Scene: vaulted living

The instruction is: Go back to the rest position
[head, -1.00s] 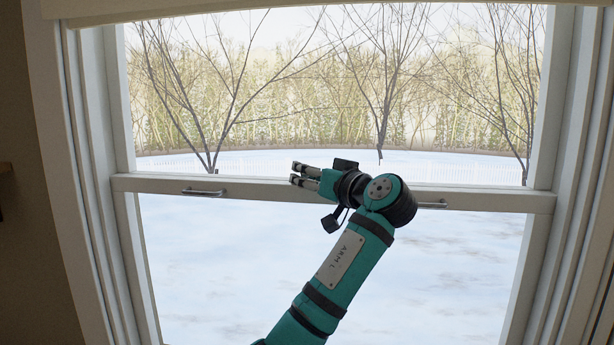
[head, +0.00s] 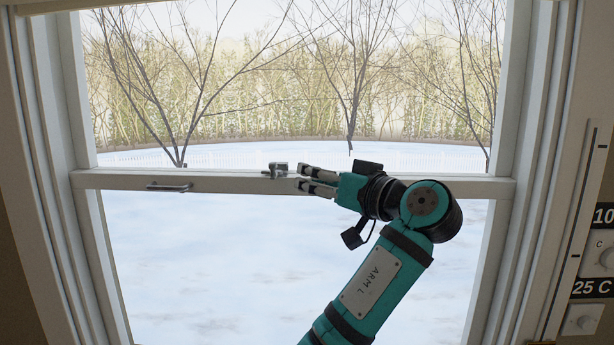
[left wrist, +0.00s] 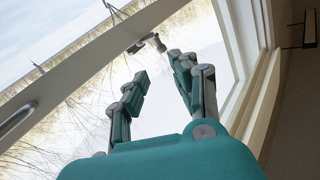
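My left gripper (head: 301,178) is in front of the middle rail of the window, with its fingers pointing left. In the left wrist view its two fingers (left wrist: 158,68) stand apart with nothing between them. It is open and empty. A small metal latch (head: 279,169) sits on the middle of the rail, just left of the fingertips in the head view. It also shows in the left wrist view (left wrist: 149,42), beyond the fingertips. My right gripper is in neither view.
The white window rail (head: 230,184) carries a metal handle (head: 169,186) at left. The right window jamb (head: 545,170) stands beyond my left arm. A panel with dials (head: 597,260) marked "10" and "25 C" is on the wall at far right. Snow and bare trees lie outside.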

